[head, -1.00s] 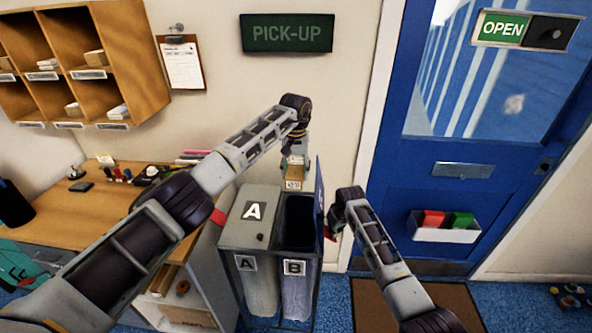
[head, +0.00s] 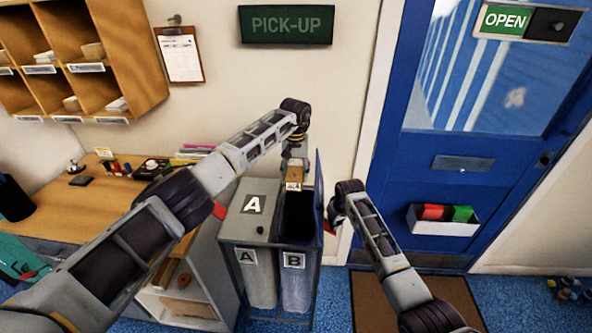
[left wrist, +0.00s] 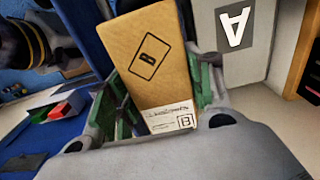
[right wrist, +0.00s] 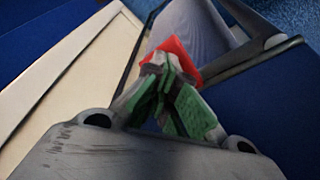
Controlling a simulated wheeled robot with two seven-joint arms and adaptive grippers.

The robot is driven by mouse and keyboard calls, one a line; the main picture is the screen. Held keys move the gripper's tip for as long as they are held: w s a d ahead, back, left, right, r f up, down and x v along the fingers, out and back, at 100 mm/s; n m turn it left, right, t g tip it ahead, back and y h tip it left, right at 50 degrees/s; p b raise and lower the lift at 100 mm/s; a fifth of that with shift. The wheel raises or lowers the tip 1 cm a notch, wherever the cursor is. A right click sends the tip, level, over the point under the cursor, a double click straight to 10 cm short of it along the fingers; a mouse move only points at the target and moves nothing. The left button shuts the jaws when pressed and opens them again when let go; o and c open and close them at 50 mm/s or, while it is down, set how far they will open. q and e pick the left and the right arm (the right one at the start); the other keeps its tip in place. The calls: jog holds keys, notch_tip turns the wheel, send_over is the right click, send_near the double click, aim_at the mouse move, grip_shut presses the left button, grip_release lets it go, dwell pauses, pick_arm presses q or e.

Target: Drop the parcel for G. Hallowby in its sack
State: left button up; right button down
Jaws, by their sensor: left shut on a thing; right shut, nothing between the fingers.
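The parcel (left wrist: 150,55) is a brown box with a boxed B mark and a white label; the name is too small to read. My left gripper (head: 295,163) is shut on it, and the parcel also shows in the head view (head: 295,177), over the opening of sack B. Sack B (head: 296,288) hangs in the right half of the stand, its dark mouth (head: 298,215) open and blue lid (head: 319,195) raised. My right gripper (right wrist: 168,88) is shut and empty beside the raised lid, close to a red tab (right wrist: 178,55); contact is unclear.
Compartment A (head: 252,211) has its grey lid closed, left of sack B. A wooden counter (head: 70,212) stands further left. The blue door (head: 455,190) with a tray of red and green items is at right. A brown mat (head: 375,300) lies on the floor.

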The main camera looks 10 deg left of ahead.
pick_arm(q)
notch_tip(320, 180, down, 8)
jog(key=shift+f, duration=0.15)
dwell(1.8)
jog(key=shift+w+a, duration=0.1)
jog(key=o, duration=1.2)
jog(key=shift+r, duration=7)
jog(key=shift+w+r+p, duration=0.25)
jog(key=shift+r+p, duration=0.1)
jog(key=shift+p, duration=0.2)
